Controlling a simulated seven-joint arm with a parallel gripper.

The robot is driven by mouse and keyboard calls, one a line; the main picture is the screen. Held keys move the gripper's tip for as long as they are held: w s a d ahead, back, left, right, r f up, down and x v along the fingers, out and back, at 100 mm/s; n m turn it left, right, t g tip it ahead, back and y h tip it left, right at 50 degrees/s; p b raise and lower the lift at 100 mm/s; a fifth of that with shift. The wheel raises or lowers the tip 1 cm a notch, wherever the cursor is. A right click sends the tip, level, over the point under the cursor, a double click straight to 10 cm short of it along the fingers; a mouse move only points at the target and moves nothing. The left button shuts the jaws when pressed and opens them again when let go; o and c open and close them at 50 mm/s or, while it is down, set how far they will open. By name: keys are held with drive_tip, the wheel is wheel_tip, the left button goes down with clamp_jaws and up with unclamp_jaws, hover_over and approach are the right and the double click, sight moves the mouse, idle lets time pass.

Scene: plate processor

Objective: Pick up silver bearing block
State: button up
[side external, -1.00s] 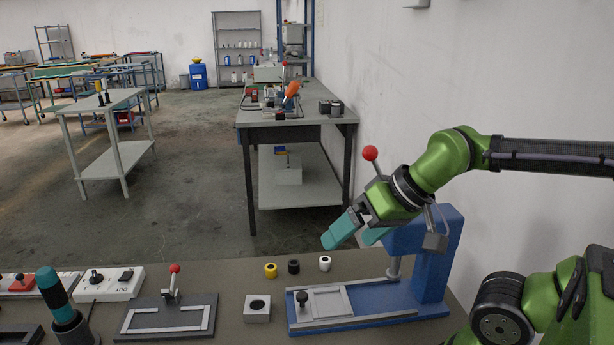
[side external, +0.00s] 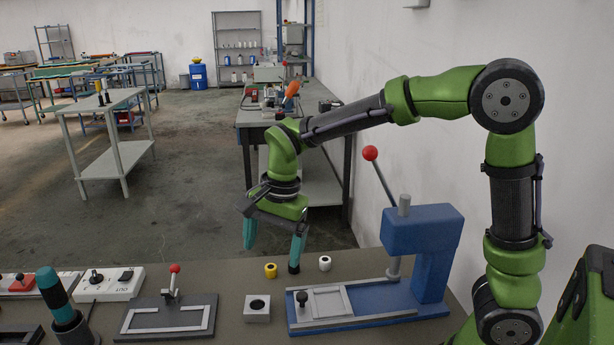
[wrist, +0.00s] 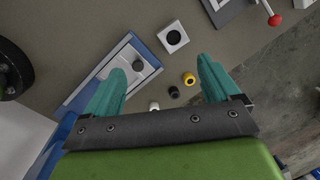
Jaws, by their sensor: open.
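The silver bearing block (side external: 257,313), a small grey square block with a round dark hole in its top, sits on the bench in front of the small rings. It also shows in the wrist view (wrist: 181,45), at the upper middle beyond the fingertips. My gripper (side external: 271,257) points down with its teal fingers wide apart, above and behind the block in the side view. Nothing is between the fingers, and they do not touch the block. In the wrist view my gripper (wrist: 160,68) shows both fingers spread.
A yellow ring (side external: 270,270), a white ring (side external: 325,263) and a black ring (wrist: 174,91) stand behind the block. A blue lever press (side external: 425,240) with its base plate (side external: 390,303) is to the right. A grey fixture with a red-knobbed lever (side external: 165,325) is to the left.

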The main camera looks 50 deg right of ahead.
sight(257, 307)
drive_tip(key=w+f+m+g+h, duration=0.1)
drive_tip(key=w+m, duration=0.4)
drive_tip(key=m, duration=0.8)
drive_tip(key=f, duration=1.6)
drive_tip(key=shift+w+a+f, duration=0.1)
drive_tip(key=shift+a+f, duration=0.2)
drive_tip(key=shift+a, duration=0.1)
drive_tip(key=c, duration=1.2)
